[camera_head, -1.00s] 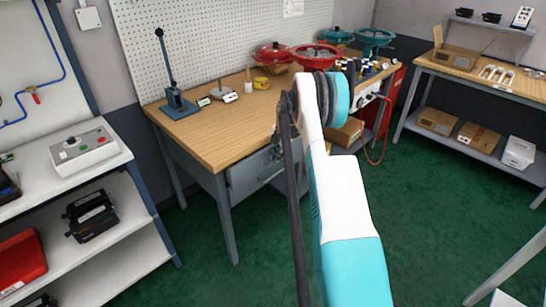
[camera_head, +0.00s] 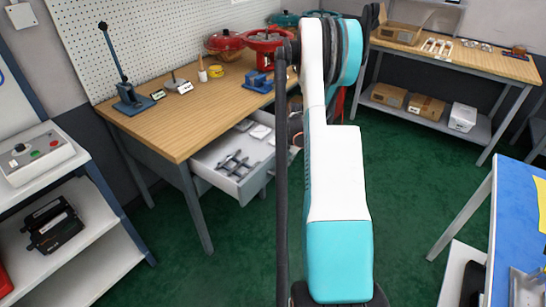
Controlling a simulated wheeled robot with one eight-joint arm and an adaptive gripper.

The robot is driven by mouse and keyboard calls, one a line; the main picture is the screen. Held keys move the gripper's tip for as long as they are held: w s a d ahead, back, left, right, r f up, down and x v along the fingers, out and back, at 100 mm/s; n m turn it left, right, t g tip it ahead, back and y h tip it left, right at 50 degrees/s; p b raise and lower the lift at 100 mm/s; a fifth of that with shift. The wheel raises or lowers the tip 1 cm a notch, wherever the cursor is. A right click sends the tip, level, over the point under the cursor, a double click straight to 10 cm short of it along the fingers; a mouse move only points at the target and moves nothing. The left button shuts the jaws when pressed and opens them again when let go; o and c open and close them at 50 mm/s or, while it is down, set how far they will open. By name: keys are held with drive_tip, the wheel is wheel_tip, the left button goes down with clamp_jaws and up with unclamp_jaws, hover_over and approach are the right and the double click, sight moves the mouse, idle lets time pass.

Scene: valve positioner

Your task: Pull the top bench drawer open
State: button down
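The wooden-topped bench (camera_head: 190,108) stands at centre left against the pegboard. Its top drawer (camera_head: 216,180) stands open, pulled out from under the bench top. Several grey metal tools (camera_head: 236,163) and pale flat items (camera_head: 260,131) lie inside it.
On the bench are a blue lever press (camera_head: 130,98) and red valves (camera_head: 266,42). A white shelf unit (camera_head: 95,255) is at left and a blue-topped table (camera_head: 520,220) at right. A second bench (camera_head: 460,62) stands at the back. Green floor between them is clear.

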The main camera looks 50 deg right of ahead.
drive_tip(key=shift+s+d, duration=0.15)
drive_tip(key=shift+s, duration=1.25)
drive_tip(key=c, duration=2)
unclamp_jaws()
drive_tip(key=shift+o, duration=0.2)
wheel_tip(320, 180, up, 12)
drive_tip(key=s, duration=0.2)
drive_tip(key=shift+s+d+f, duration=0.1)
